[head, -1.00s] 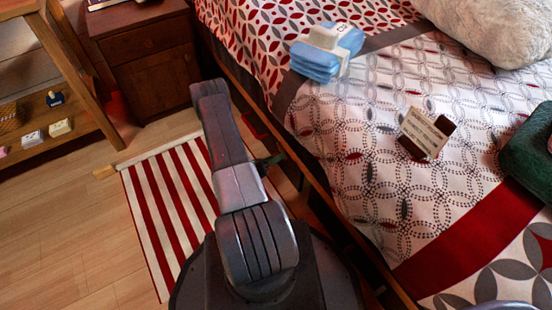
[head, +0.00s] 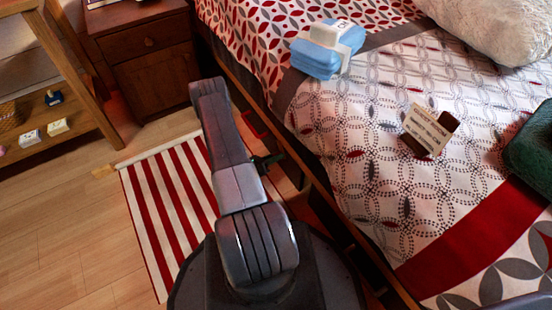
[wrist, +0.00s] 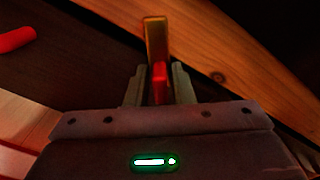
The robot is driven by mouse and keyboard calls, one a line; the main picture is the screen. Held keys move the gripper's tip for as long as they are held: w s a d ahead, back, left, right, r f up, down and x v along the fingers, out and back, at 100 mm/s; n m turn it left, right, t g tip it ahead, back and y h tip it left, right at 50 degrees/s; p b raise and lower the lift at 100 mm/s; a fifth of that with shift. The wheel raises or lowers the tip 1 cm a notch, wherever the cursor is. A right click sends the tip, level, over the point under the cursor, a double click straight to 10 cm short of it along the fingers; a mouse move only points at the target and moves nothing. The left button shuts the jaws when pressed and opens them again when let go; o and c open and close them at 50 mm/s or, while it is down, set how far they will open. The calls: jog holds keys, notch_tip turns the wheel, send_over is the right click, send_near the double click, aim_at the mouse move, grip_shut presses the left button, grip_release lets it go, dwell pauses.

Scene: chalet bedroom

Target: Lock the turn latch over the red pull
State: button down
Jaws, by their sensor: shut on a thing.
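In the wrist view, the turn latch (wrist: 156,38) is a narrow brass-coloured bar that points up in the picture, with a red patch low between my fingers. My gripper (wrist: 159,86) has one finger on each side of the bar and is shut on it. The red pull (wrist: 16,40) is a rounded red bar at the left edge, on a dark panel, apart from the latch. In the head view, the red pull (head: 254,124) shows low on the bed's side. My arm hides most of the gripper there, and the latch is not visible.
The bed (head: 350,205) rises close on the right of my arm. A striped rug (head: 170,210) lies on the floor to the left. A nightstand (head: 150,75) and a wooden shelf (head: 60,115) stand behind. Open floor is at the lower left.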

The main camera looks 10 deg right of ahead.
jog(key=m, duration=0.1)
jog(key=w+m+b, duration=0.1)
jog(key=shift+a+f+m, duration=0.2)
jog(key=shift+f+m, duration=0.1)
jog(key=shift+w+a+m, duration=0.15)
jog(key=shift+w+m, duration=0.2)
jog(key=shift+m, duration=0.75)
jog(key=shift+w+a+m, duration=0.15)
jog(key=shift+w+m, duration=0.15)
jog(key=shift+m, duration=0.8)
jog(key=shift+w, duration=0.1)
jog(key=c, duration=1.4)
grip_release()
jog(key=shift+c, duration=0.2)
jog(key=shift+a, duration=0.1)
jog(key=p+v, duration=0.3)
jog(key=v, duration=1)
jog(key=shift+s+a, duration=0.25)
jog(key=shift+a, duration=0.05)
jog(key=shift+d+f, duration=0.1)
jog(key=shift+f, duration=0.05)
jog(key=b+x, duration=0.3)
jog(key=x, duration=1)
jog(key=shift+w+d, duration=0.2)
jog(key=shift+d, duration=0.1)
